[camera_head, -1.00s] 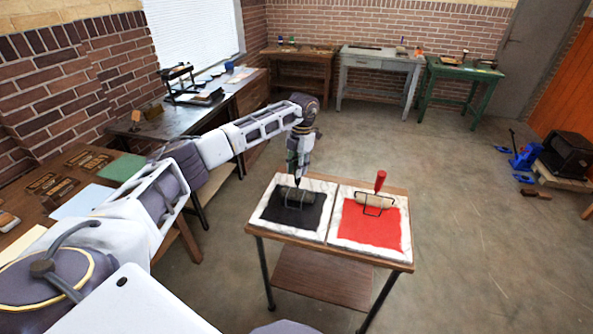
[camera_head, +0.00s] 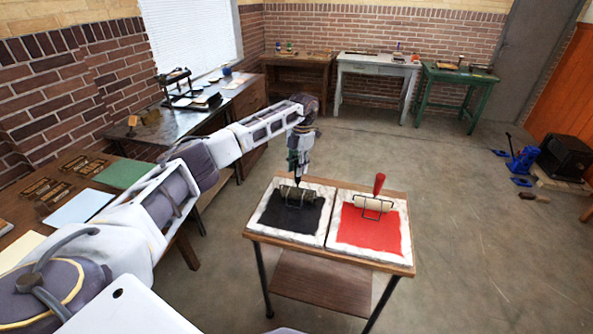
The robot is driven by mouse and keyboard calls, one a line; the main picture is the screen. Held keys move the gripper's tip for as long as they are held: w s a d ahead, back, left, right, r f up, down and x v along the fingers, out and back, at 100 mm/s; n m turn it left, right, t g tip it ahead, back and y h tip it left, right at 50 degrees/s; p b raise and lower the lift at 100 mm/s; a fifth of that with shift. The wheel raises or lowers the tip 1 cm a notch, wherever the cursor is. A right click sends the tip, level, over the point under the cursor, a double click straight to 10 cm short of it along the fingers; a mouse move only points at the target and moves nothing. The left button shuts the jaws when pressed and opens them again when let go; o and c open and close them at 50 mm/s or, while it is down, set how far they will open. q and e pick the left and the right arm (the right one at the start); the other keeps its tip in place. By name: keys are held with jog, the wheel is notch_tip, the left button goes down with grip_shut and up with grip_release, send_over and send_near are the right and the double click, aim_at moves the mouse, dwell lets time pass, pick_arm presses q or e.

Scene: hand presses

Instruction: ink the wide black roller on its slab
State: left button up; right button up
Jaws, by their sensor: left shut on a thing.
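The wide black roller (camera_head: 297,194) lies on the far part of the black ink patch on the left marble slab (camera_head: 266,222). Its wire frame shows over the ink. My left gripper (camera_head: 298,179) is above the roller, pointing down, shut on its handle, which is mostly hidden by the fingers. The roller appears to touch the ink, though exact contact is hard to tell. My right gripper is out of view.
A second slab with red ink (camera_head: 372,230) stands beside it, with a red-handled roller (camera_head: 374,203) on it. Both slabs sit on a small wooden table (camera_head: 398,266). Benches line the walls.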

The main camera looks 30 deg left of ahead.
pick_arm(q)
jog(key=shift+w+a, duration=0.1)
jog(key=shift+w, duration=0.3)
jog(key=shift+s+r, duration=0.1)
jog(key=shift+s+d+p, duration=0.2)
jog(key=shift+s+p, duration=0.5)
jog(key=shift+s, duration=0.05)
jog(key=shift+s+d+p, duration=0.25)
jog(key=shift+s+p, duration=0.45)
jog(key=shift+s, duration=0.3)
